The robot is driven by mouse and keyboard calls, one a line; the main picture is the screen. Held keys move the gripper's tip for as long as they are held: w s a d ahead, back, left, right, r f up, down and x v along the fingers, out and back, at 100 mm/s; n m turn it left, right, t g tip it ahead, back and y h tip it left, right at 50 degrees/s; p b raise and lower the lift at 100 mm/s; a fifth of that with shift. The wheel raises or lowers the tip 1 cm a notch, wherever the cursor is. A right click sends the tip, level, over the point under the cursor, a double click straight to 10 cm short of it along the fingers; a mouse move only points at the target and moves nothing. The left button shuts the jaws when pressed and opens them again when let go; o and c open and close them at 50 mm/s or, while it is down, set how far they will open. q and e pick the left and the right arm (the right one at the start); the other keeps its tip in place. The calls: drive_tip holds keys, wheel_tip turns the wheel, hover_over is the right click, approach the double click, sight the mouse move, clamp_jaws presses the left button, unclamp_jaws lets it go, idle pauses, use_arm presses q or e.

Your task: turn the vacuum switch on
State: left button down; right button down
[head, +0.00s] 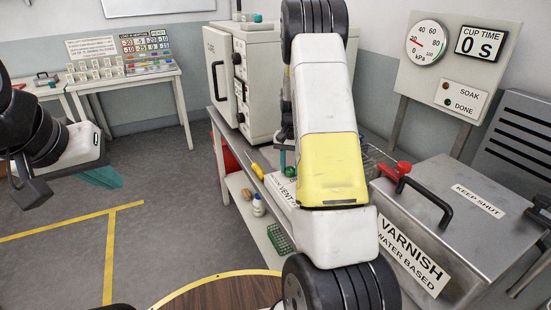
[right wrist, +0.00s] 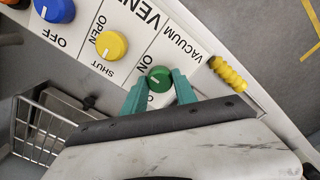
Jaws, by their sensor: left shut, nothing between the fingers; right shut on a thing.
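The vacuum switch is a green knob (right wrist: 159,75) on a white panel, under the word VACUUM in the right wrist view. ON is printed beside it; the other label is partly hidden by a finger. A pale mark shows on the knob, but I cannot tell which label it points to. My right gripper (right wrist: 160,84) has its teal fingers on either side of the knob, shut on it. In the head view my right arm covers most of this panel. My left gripper (head: 101,177) is shut and empty, over the floor at the left.
A yellow knob (right wrist: 112,45) marked OPEN and SHUT and a blue knob (right wrist: 55,8) sit beside the switch. A yellow-handled tool (right wrist: 230,74) lies near it. The varnish tank (head: 440,215) with a red-knobbed handle stands right; a cabinet (head: 240,80) stands behind.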

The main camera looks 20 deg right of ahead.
sight(290, 168)
drive_tip(key=c, duration=1)
unclamp_jaws()
drive_tip(key=shift+r, duration=0.1)
wheel_tip(290, 168, up, 8)
drive_tip(key=shift+f, duration=0.15)
